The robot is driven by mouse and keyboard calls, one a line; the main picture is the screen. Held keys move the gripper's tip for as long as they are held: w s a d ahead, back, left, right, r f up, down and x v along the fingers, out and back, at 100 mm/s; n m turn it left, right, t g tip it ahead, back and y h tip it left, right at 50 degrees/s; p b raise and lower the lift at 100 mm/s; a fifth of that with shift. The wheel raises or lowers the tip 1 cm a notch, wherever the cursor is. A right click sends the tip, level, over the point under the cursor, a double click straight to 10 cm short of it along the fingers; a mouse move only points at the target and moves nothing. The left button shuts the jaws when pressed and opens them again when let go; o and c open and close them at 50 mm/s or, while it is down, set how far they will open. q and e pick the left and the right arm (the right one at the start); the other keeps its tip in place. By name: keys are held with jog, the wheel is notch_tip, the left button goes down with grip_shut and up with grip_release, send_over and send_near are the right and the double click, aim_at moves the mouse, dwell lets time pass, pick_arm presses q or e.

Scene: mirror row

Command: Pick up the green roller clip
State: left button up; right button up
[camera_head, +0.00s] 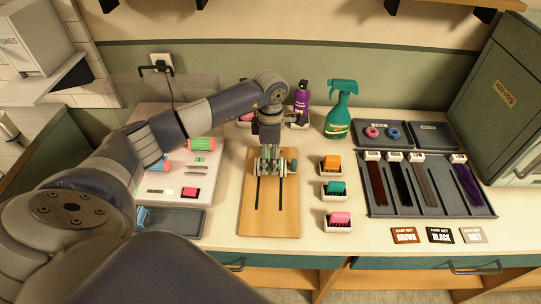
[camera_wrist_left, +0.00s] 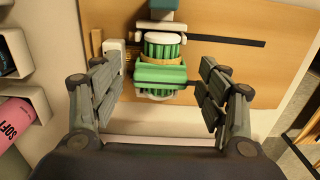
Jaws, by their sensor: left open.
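In the left wrist view, a light green clip (camera_wrist_left: 160,78) lies against a dark green ribbed roller (camera_wrist_left: 160,48) with a tan band around it. Both are over the wooden board (camera_wrist_left: 230,75), between my left gripper's open fingers, with a gap on each side. My left gripper (camera_head: 271,163) is above the far half of the wooden board (camera_head: 272,220) in the head view. It mostly hides the clip and roller there. My right gripper is not in view.
Right of the board stand white trays holding orange, teal and pink pieces (camera_head: 338,219). A green spray bottle (camera_head: 340,110) and a purple bottle (camera_head: 301,103) stand behind. A dark tray of hair strands (camera_head: 428,204) lies at right. A white station (camera_head: 150,178) is at left.

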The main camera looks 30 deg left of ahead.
pick_arm(q)
jog(key=shift+f, duration=0.75)
jog(key=c, duration=1)
jog(key=shift+r, duration=0.15)
